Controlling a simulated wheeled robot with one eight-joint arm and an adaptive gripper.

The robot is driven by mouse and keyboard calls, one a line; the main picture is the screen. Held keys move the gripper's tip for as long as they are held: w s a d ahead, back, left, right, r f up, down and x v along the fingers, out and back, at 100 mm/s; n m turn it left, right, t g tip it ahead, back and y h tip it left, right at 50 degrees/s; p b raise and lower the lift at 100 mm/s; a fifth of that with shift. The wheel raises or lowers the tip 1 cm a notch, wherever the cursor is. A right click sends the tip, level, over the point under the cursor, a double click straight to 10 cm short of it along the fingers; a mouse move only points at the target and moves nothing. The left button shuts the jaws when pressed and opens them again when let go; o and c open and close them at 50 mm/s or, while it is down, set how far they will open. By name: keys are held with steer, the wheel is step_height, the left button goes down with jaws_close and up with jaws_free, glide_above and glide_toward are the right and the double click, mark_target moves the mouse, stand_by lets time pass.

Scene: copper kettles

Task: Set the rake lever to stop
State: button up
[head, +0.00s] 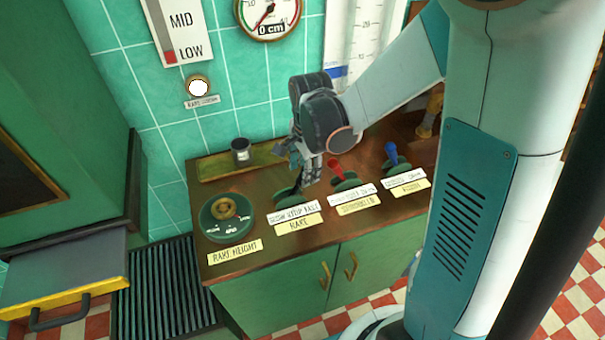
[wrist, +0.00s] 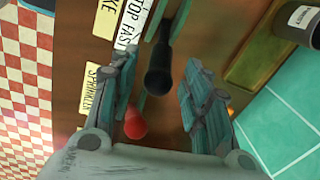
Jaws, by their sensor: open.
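The rake lever (wrist: 158,72) has a black knob and stands between my fingers in the wrist view, with a visible gap on both sides. Its green round base (head: 287,196) shows in the head view behind the white SLOW STOP FAST label (head: 293,212) and the yellow RAKE label (head: 299,224). My gripper (head: 307,180) is open and lowered over this lever, hiding most of it in the head view. In the wrist view, my gripper (wrist: 158,80) has its fingers spread around the knob. Which mark the lever points to cannot be told.
A red lever (head: 336,168) and a blue lever (head: 390,152) stand to the right on the brown counter (head: 262,249). The rake height dial (head: 226,215) is at the left. A small dark cup (head: 241,150) stands on a tray at the back, near the tiled wall.

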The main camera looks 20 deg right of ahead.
steer(key=shift+w+f+b, duration=0.1)
steer(key=shift+f+b, duration=0.2)
steer(key=shift+f, duration=1.05)
steer(key=shift+c, duration=0.4)
jaws_close()
steer(key=shift+a, duration=0.1)
steer(key=shift+a+r+h, duration=0.3)
steer(key=shift+a+h, duration=0.6)
steer(key=shift+h, duration=0.1)
steer(key=shift+a+r+h+b, duration=0.2)
steer(key=shift+a+h+b, duration=0.8)
steer(key=shift+a+h, duration=0.5)
steer(key=shift+d, duration=0.1)
